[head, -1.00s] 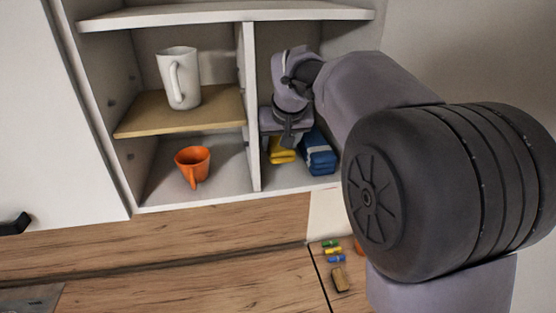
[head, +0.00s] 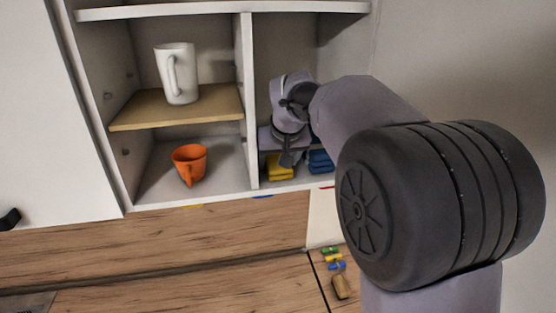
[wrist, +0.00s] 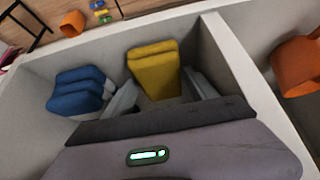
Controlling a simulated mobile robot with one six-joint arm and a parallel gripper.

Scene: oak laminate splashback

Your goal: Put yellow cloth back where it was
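The yellow cloth (head: 276,168) is folded and lies on the floor of the cabinet's lower right compartment, left of the blue cloth (head: 321,160). In the wrist view the yellow cloth (wrist: 153,66) shows between and beyond my gripper's fingers (wrist: 160,82). The fingers are spread, with a gap visible on each side of the cloth, so my gripper is open. In the head view my gripper (head: 288,158) is low inside this compartment and hides part of both cloths.
A divider (head: 247,110) separates this compartment from the left ones. An orange mug (head: 189,163) stands on the lower left floor, and a white mug (head: 178,75) on the wooden shelf (head: 215,103) above. Small coloured items (head: 333,258) and a brown block (head: 342,287) lie on the counter.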

